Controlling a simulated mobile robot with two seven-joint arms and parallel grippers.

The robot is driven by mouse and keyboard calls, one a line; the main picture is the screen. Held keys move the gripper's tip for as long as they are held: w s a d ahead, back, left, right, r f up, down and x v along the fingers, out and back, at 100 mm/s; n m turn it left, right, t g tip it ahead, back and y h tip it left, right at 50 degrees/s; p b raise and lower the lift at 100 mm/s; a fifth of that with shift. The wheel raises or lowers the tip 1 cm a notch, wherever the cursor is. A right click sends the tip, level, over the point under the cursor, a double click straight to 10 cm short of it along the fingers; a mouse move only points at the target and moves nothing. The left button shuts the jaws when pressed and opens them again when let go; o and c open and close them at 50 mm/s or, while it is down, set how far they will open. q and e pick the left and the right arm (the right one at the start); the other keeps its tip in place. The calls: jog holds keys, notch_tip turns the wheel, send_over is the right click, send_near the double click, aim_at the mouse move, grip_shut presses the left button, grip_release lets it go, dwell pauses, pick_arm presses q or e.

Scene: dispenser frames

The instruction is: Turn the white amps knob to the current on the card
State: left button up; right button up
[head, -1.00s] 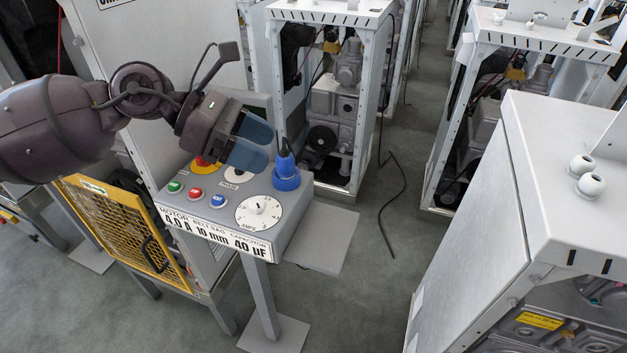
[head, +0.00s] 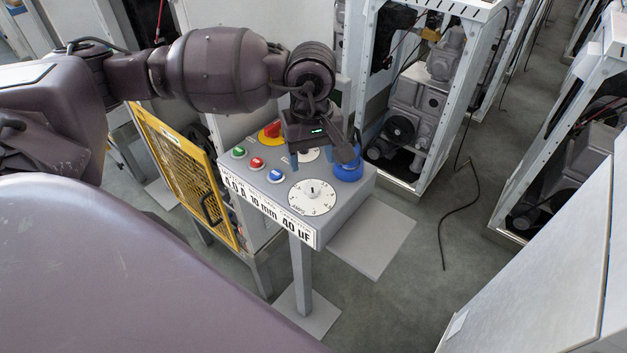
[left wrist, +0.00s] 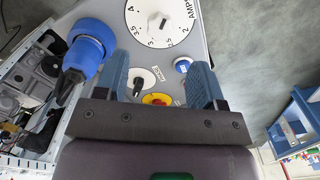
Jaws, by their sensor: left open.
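The white amps dial (head: 312,197) with its small central knob is at the front right of the grey control box. It also shows in the left wrist view (left wrist: 143,31), ahead of the fingertips; I cannot tell its exact setting. The card (head: 270,211) on the box's front edge reads 4.0 A, 10 mm, 40 uF; its left end is small in this view. My left gripper (head: 320,160) is open and empty above the box, behind the dial and apart from it. It also shows in the left wrist view (left wrist: 160,78), with its blue fingers spread. My right gripper is not in view.
A blue plug or connector (head: 346,168) stands close right of the gripper. Green (head: 239,152), red (head: 257,163) and blue (head: 275,176) buttons and a red-and-yellow switch (head: 271,129) are on the box. A yellow mesh guard (head: 175,160) stands left.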

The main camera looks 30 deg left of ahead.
aim_at(312, 186)
pick_arm(q)
notch_tip(312, 186, down, 8)
jog(key=shift+r+p, duration=0.15)
jog(key=shift+p, duration=0.3)
jog(key=shift+c, duration=0.3)
